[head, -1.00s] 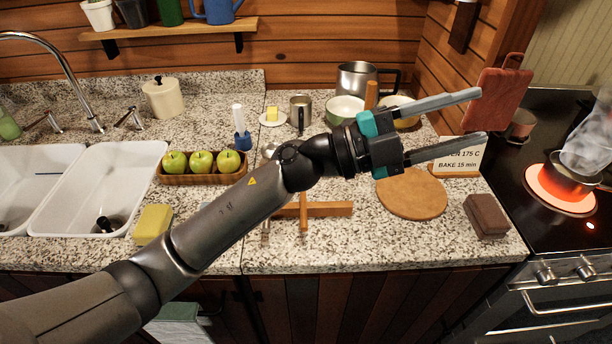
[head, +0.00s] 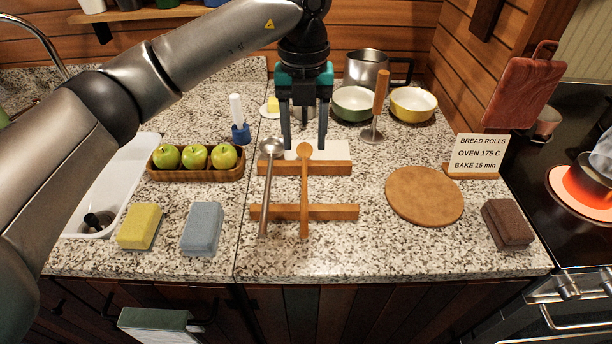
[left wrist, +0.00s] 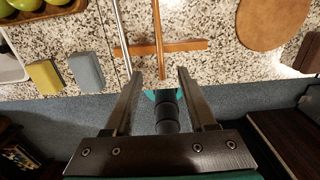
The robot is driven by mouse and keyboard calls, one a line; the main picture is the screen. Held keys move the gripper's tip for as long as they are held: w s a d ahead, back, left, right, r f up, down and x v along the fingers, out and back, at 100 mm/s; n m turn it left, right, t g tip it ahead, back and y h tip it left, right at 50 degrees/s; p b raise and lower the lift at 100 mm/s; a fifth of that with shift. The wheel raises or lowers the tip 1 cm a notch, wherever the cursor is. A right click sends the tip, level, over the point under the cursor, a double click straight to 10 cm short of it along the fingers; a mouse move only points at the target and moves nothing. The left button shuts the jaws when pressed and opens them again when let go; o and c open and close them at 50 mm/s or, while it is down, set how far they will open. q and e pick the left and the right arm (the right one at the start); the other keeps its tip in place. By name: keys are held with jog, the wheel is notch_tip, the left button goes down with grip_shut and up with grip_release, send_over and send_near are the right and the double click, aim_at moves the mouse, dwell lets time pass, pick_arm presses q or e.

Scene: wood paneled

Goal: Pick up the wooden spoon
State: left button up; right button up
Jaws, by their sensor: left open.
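The wooden spoon (head: 304,190) lies across a two-bar wooden rest (head: 340,212) on the counter, bowl at the far end, handle toward the front. A metal ladle (head: 266,195) lies beside it on the left. My left gripper (head: 305,146) points down, open and empty. In the head view its fingers overlap the area just behind the spoon's bowl; it appears to be above the counter, apart from the spoon. In the left wrist view the spoon (left wrist: 158,38) runs down between the open fingers (left wrist: 158,78), its bowl out of frame. I do not see my right gripper.
A yellow sponge (head: 139,226) and a blue sponge (head: 202,228) lie left of the rest. A tray (head: 165,176) of apples stands behind them. A round board (head: 425,194), a recipe sign (head: 478,153) and a brown block (head: 508,224) are right. A wooden-handled tool (head: 380,95) stands upright behind.

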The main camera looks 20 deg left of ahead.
aim_at(304, 199)
pick_arm(q)
notch_tip(304, 199, down, 15)
jog(key=shift+f, duration=0.1)
dwell(0.5)
jog(key=shift+c, duration=0.2)
grip_shut()
dwell(0.3)
